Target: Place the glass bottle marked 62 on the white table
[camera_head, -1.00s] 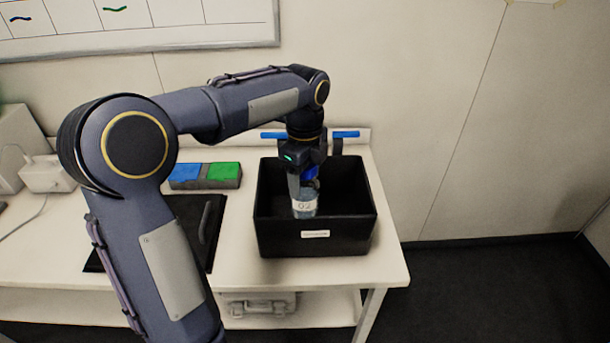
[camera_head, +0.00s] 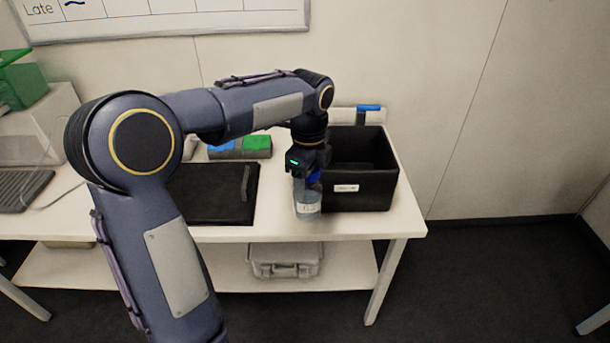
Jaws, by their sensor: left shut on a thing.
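My left gripper (camera_head: 307,173) points down and is shut on the upper part of a clear glass bottle (camera_head: 308,198) with a blue cap. The bottle is upright, just left of the black box and right of the black mat. Its white label faces me, but the number is too small to read surely. The bottle's base is over the white table (camera_head: 270,231), near its front edge; I cannot tell whether it touches the top. My right gripper is not in view.
The black box (camera_head: 365,190) stands at the table's right end. A black mat (camera_head: 215,195) lies left of the bottle. A grey case (camera_head: 285,260) is on the lower shelf. A narrow bare strip runs along the front edge.

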